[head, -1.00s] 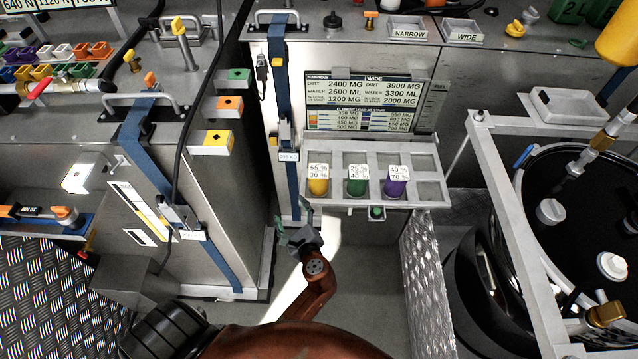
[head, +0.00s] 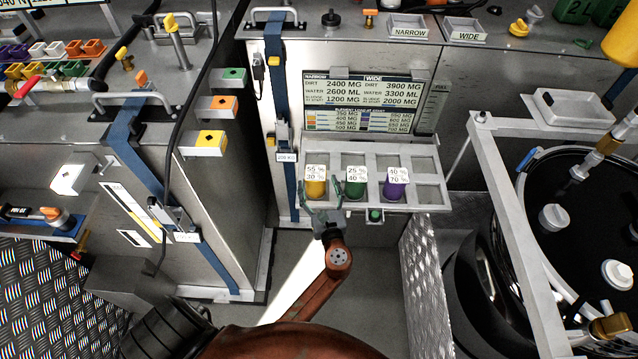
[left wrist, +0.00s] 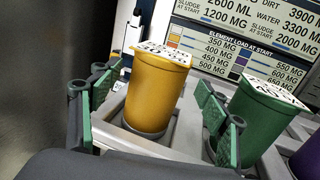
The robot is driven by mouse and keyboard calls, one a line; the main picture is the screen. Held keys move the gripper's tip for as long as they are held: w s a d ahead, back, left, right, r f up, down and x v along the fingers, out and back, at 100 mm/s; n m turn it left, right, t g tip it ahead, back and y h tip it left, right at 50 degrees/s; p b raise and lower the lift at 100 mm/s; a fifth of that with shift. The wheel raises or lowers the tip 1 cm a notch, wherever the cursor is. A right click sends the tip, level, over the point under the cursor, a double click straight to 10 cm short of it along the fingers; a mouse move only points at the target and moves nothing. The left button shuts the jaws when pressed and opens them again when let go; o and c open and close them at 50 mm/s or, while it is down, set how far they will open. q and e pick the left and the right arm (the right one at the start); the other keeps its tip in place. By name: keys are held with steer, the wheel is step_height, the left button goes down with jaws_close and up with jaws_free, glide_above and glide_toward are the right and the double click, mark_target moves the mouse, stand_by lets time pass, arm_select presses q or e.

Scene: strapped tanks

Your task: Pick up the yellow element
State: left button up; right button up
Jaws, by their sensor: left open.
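The yellow element (head: 315,186) is a cylinder with a white printed label on top. It stands upright in the left slot of a grey rack (head: 432,172). In the left wrist view the yellow element (left wrist: 158,92) stands beyond and between the two green-padded fingers. My left gripper (head: 321,206) is open just in front of the rack, close to the yellow element. In the wrist view its fingers (left wrist: 152,125) are spread, one on each side of the element, and I cannot tell if either touches it. My right gripper does not show.
A green element (head: 356,184) stands close to the right of the yellow one, near my right finger, and a purple element (head: 394,186) is further right. A label board (head: 368,103) is behind the rack. A metal frame (head: 520,220) and black tank stand at right.

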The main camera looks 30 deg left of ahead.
arm_select(q)
steer(key=x, duration=0.2)
steer(key=shift+w+a+f, duration=0.2)
steer(key=shift+a+f, duration=0.05)
steer(key=shift+a, duration=0.05)
steer(key=shift+s+a+r, duration=0.1)
steer(key=shift+a+r, duration=0.05)
steer(key=shift+a, duration=0.25)
steer(key=shift+d, duration=0.15)
steer(key=shift+w+d, duration=0.15)
steer(key=shift+w, duration=0.05)
steer(key=c, duration=0.8)
steer(key=shift+s, duration=0.1)
steer(key=c, duration=0.8)
steer(key=shift+c, duration=0.4)
arm_select(e)
steer(key=shift+w+d+f, duration=0.1)
steer(key=shift+w+f, duration=0.05)
steer(key=shift+w, duration=0.25)
steer(key=shift+w+d+f, duration=0.1)
steer(key=shift+w+f, duration=0.05)
steer(key=shift+w, duration=0.25)
